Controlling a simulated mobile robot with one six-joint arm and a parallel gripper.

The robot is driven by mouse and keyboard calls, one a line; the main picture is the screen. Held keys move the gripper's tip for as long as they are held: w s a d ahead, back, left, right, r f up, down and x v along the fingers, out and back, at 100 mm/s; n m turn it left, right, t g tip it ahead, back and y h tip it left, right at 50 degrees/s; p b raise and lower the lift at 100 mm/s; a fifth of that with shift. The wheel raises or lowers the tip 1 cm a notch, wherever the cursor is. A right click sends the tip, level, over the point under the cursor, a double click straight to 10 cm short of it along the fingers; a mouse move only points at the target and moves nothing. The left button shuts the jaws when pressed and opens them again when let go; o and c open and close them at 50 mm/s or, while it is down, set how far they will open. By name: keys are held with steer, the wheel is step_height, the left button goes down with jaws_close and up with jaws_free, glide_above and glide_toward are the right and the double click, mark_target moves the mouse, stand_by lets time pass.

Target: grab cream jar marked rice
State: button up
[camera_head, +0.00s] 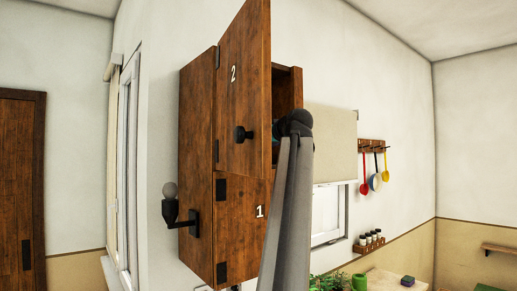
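No cream jar marked rice can be made out in the camera_head view. A brown wooden wall cabinet (197,150) stands in the middle, with two doors. The upper door marked 2 (243,95) is swung open toward me and hides most of the upper compartment. The lower door marked 1 (240,215) looks closed. My grey arm rises from the bottom, and its dark end is at the right edge of the open door, in front of the compartment opening. My gripper's fingers are hidden or too small to tell.
A black wall lamp (181,216) sticks out left of the cabinet. At right are a window with a blind (334,140), a rack of hanging utensils (372,145) and a small rack of several jars (369,241). Green plants (328,282) stand below.

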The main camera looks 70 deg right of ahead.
steer(key=shift+w, duration=0.1)
steer(key=shift+p+x, duration=1.4)
steer(key=shift+x, duration=1.15)
steer(key=shift+r, duration=0.1)
steer(key=c, duration=1.6)
steer(key=shift+o, duration=0.2)
steer(key=shift+r, duration=0.2)
